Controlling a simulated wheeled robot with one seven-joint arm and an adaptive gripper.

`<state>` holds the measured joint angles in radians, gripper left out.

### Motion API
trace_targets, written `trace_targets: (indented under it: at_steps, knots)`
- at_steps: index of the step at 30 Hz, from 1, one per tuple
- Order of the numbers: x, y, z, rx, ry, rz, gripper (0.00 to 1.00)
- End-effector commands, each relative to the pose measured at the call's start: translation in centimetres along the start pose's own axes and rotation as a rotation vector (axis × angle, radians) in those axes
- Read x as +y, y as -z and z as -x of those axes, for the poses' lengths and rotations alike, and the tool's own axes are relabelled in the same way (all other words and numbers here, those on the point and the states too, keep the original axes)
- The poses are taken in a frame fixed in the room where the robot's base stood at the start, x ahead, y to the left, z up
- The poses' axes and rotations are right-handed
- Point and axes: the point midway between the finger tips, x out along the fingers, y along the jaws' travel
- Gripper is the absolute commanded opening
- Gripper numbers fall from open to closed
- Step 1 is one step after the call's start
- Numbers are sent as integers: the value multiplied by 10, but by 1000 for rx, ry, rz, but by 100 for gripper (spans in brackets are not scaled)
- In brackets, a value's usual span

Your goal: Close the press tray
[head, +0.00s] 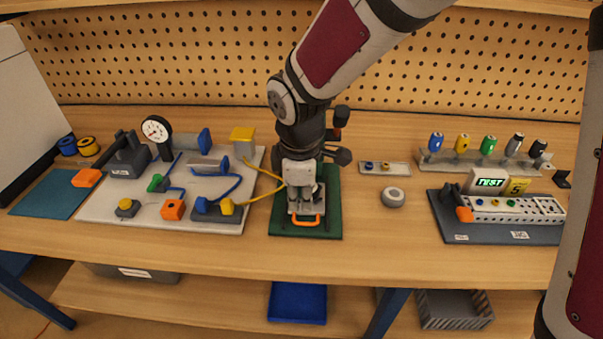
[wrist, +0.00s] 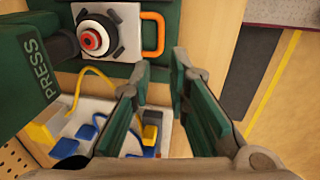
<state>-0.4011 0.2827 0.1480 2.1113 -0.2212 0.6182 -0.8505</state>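The press (wrist: 30,80), dark green with a white PRESS label, is at the left of the wrist view. Its light tray (wrist: 128,14) sticks out beside it, with a red and white round piece (wrist: 95,40) in a dark holder on it. The orange handle (wrist: 153,34) is at the tray's outer end. In the head view the orange handle (head: 304,220) faces the bench front; my arm hides most of the press. My gripper (wrist: 160,76) is open and empty, its fingertips apart from the handle in the wrist picture.
Left of the press is a pale board (head: 110,205) with a gauge, blue hoses and a yellow cable. To the right are a grey round piece (head: 392,197), a small plate with rings (head: 384,168) and a dark test board (head: 455,230). Bare bench lies in front.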

Motion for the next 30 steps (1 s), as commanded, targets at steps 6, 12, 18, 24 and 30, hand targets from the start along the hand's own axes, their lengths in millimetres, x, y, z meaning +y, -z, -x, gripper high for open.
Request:
trace_targets:
  at_steps: [6,12,18,24,30]
  knots:
    - [-1,0,-45,-2,4,3,16]
    - [-1,0,-73,-1,2,2,16]
    - [0,0,-85,0,1,2,16]
    - [0,0,-86,0,0,2,16]
    - [0,0,-86,0,0,2,0]
